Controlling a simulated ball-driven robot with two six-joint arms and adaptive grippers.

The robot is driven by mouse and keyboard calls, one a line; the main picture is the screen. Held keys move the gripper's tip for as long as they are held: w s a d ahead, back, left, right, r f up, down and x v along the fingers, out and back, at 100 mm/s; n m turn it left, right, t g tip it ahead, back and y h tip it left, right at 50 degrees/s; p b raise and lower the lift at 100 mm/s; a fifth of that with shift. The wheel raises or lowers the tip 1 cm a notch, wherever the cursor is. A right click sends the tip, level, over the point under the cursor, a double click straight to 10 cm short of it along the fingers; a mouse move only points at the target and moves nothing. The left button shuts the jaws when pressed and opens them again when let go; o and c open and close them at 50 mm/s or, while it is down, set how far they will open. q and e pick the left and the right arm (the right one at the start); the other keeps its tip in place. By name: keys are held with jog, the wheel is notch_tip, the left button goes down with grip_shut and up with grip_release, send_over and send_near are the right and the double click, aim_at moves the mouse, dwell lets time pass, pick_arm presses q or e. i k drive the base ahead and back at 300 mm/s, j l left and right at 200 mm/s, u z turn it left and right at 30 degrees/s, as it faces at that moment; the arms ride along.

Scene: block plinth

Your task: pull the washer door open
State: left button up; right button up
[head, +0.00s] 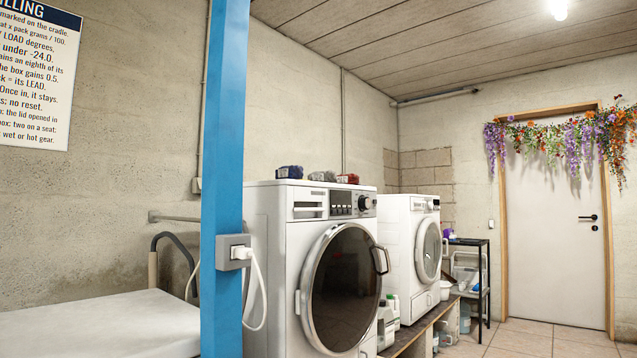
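A white front-loading washer (270,250) stands in the middle of the head view. Its round door (343,290) has dark glass and a silver rim, and looks shut. A handle (381,260) sits on the right side of the door, and a hinge shows on its left. A second white front-loading machine (405,230) stands behind it to the right, with its own round door (429,250) facing the right. I cannot tell from the picture which machine is meant. Neither of my grippers is in view.
A blue post (222,170) with a grey socket (234,252) and white cable stands left of the near washer. A white padded surface (100,325) lies at lower left. Tiled floor is clear at right.

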aim_at(337, 297)
jog(key=i+l, duration=0.35)
jog(key=i, duration=0.2)
jog(key=i+l+u, duration=0.1)
jog(key=i+l, duration=0.2)
jog(key=i, duration=0.2)
